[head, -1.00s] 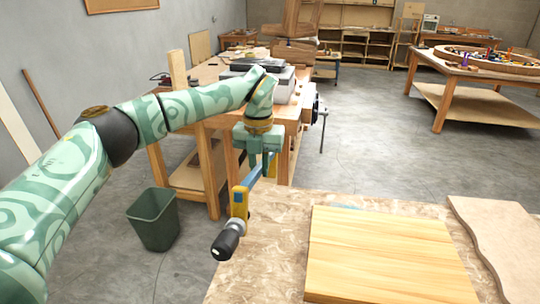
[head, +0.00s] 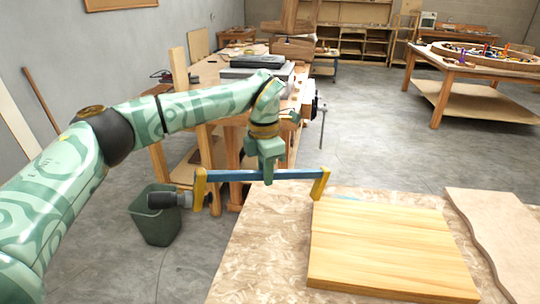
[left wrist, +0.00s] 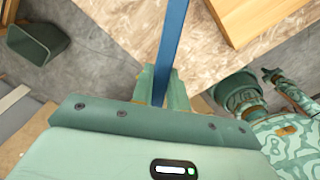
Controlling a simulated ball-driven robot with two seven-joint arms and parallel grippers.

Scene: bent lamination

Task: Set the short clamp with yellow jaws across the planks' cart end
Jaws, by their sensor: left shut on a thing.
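The short clamp (head: 235,175) has a blue bar, a yellow jaw at each end and a black handle on its left end. My left gripper (head: 268,178) is shut on the blue bar near its middle and holds the clamp level, left of the planks. In the left wrist view the blue bar (left wrist: 171,45) runs up from between the fingers (left wrist: 160,92). The glued planks (head: 385,245) lie flat on the speckled bench (head: 262,240). The clamp's right yellow jaw (head: 320,184) is near the planks' far left corner; I cannot tell whether it touches. My right gripper is not in view.
A wavy-edged board (head: 500,230) lies on the bench right of the planks. A green bin (head: 155,222) stands on the floor at left. A wooden workbench (head: 215,85) with tools stands behind my left arm.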

